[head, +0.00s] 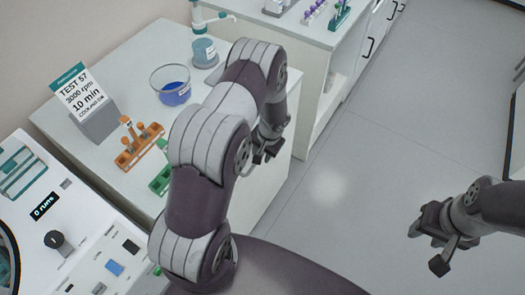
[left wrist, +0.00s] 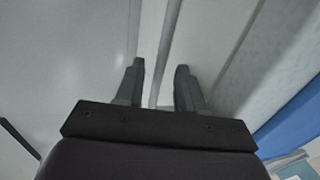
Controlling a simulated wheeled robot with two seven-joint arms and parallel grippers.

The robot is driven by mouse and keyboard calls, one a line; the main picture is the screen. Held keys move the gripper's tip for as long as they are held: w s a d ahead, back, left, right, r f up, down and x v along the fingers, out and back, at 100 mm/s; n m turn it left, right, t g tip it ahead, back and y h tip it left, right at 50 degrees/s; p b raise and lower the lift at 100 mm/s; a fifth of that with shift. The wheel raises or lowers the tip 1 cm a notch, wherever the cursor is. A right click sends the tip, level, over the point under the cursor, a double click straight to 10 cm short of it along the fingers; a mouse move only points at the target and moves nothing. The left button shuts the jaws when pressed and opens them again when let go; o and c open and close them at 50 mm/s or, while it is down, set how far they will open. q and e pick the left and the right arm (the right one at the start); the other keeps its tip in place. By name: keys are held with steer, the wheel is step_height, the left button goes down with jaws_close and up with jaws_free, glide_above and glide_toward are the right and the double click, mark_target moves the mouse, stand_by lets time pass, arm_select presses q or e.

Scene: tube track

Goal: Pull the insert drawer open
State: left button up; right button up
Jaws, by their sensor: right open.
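No drawer is clearly marked out as the insert drawer; the near white bench's front (head: 262,190) is partly hidden by my left arm. My left gripper (head: 262,153) is beside that front, low and small in the head view. In the left wrist view my left gripper's two fingers (left wrist: 159,85) stand apart, on either side of a narrow grey bar (left wrist: 167,50) that runs along a pale panel. I cannot tell whether they touch the bar. My right gripper (head: 438,242) is open and empty above the floor, at the right.
The near bench top (head: 125,60) carries a bowl of blue liquid (head: 171,93), an orange tube rack (head: 139,150), a green rack (head: 160,182) and a sign (head: 77,95). A machine (head: 65,235) stands at lower left. A farther cabinet has dark handles (head: 369,47). Grey floor (head: 400,140) is clear.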

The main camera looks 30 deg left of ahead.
arm_select(q)
steer(key=shift+s, duration=0.1)
steer(key=shift+c, duration=1.2)
jaws_close()
steer(key=shift+d, duration=0.2)
steer(key=s+d+b, duration=0.2)
steer(key=d+b, duration=0.4)
steer(key=d, duration=1.9)
steer(key=shift+d, duration=0.35)
steer(key=shift+r, duration=0.1)
